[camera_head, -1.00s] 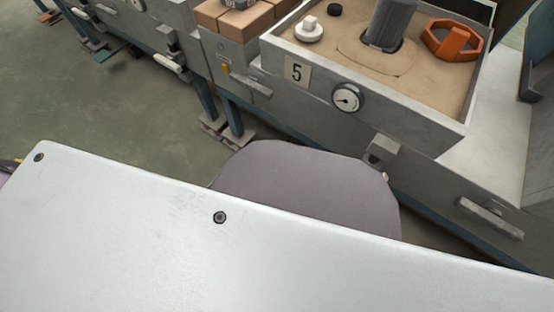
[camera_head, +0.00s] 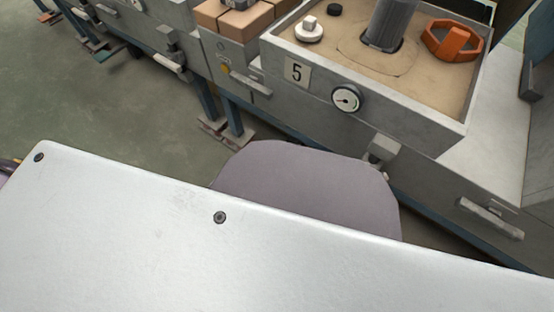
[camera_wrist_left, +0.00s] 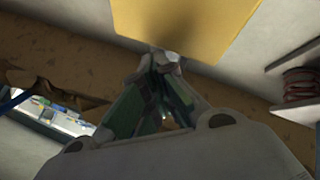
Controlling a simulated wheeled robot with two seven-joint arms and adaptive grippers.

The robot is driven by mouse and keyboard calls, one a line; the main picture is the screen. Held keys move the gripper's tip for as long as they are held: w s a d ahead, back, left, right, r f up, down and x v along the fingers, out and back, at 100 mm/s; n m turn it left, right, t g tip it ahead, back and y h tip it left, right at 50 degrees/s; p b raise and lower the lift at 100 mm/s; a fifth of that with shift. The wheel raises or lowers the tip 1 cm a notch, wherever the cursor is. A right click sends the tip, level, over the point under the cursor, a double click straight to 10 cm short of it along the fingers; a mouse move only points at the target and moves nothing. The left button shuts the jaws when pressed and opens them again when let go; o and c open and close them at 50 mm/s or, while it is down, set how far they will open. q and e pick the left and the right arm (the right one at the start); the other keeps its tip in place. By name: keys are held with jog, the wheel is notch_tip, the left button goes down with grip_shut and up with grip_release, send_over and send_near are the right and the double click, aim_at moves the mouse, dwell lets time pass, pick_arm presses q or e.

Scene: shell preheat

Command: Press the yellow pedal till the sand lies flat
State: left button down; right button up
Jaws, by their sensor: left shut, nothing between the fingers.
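The yellow pedal (camera_wrist_left: 185,22) fills the top middle of the left wrist view as a flat plate. My left gripper (camera_wrist_left: 166,62) is shut and empty, its fingertips right at the pedal's lower edge in the picture. I cannot tell whether they touch it. In the head view the sand (camera_head: 410,62) lies in the grey box (camera_head: 380,118) marked 5, around a dark grey cylinder (camera_head: 390,22). A ring-shaped line shows in the sand around the cylinder. Neither gripper shows in the head view.
The box holds an orange ring (camera_head: 431,45), a white knob (camera_head: 309,30) and a black cap (camera_head: 334,9). A round gauge (camera_head: 346,98) sits on its front. In the wrist view a red spring (camera_wrist_left: 300,82) is at the right. Green floor (camera_head: 110,110) is open at the left.

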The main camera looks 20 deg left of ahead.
pick_arm(q)
jog(key=shift+f, duration=0.2)
dwell(0.5)
jog(key=shift+r, duration=0.1)
jog(key=shift+r+p, duration=0.65)
jog(key=shift+w+r+p, duration=0.1)
jog(key=shift+r+p, duration=1.15)
jog(key=shift+w+r+p, duration=0.1)
jog(key=shift+r+p, duration=0.6)
jog(key=shift+r, duration=0.2)
jog(key=shift+w+r+p, duration=0.15)
jog(key=shift+r+p, duration=2.05)
jog(key=shift+r, duration=0.3)
jog(key=shift+d+f, duration=0.1)
